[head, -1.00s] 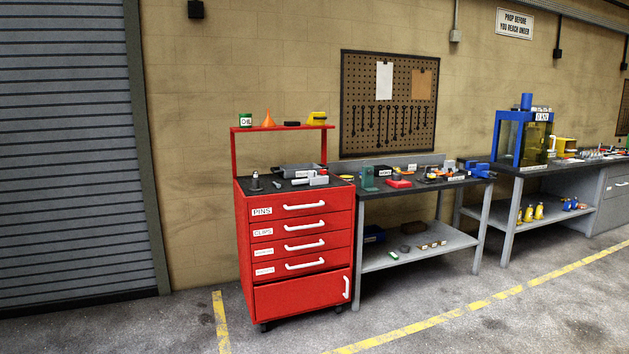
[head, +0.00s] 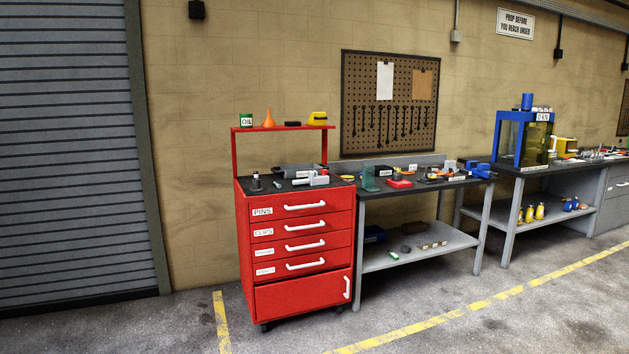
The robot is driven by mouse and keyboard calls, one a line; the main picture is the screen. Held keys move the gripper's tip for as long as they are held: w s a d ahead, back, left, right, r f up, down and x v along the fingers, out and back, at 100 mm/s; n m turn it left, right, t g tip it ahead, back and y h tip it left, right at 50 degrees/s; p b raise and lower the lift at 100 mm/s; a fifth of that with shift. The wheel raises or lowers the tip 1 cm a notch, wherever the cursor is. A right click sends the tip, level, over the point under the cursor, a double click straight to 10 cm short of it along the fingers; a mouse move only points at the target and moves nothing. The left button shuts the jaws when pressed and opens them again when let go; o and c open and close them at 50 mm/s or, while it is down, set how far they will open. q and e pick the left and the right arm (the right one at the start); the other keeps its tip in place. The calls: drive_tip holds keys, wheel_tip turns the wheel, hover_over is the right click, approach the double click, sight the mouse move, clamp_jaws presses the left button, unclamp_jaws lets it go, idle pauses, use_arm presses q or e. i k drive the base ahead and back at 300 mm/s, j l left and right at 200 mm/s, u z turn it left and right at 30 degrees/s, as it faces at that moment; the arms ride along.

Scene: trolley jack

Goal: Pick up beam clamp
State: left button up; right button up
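I cannot tell for sure which thing is the beam clamp; the parts are small at this distance. A light grey metal piece with a small red part (head: 317,179) lies on the dark top of the red tool cabinet (head: 300,238), near its right front. A small dark upright piece (head: 255,182) stands at the left of that top, and a grey tray (head: 298,170) lies at the back. A green piece (head: 369,178) stands on the workbench (head: 420,188) beside the cabinet. Neither of my grippers is in view.
A blue-framed press (head: 524,140) stands farther right. The floor in front is clear, with yellow lines (head: 430,321).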

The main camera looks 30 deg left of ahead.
sight(321, 180)
drive_tip(key=i+j+u, duration=0.1)
drive_tip(key=i+u, duration=0.2)
drive_tip(key=i, duration=0.45)
drive_tip(key=i+u, duration=0.35)
drive_tip(key=i, duration=0.4)
drive_tip(key=i+u, duration=0.15)
drive_tip(key=i, duration=0.9)
drive_tip(key=i+l+u, duration=0.15)
drive_tip(key=i, duration=0.95)
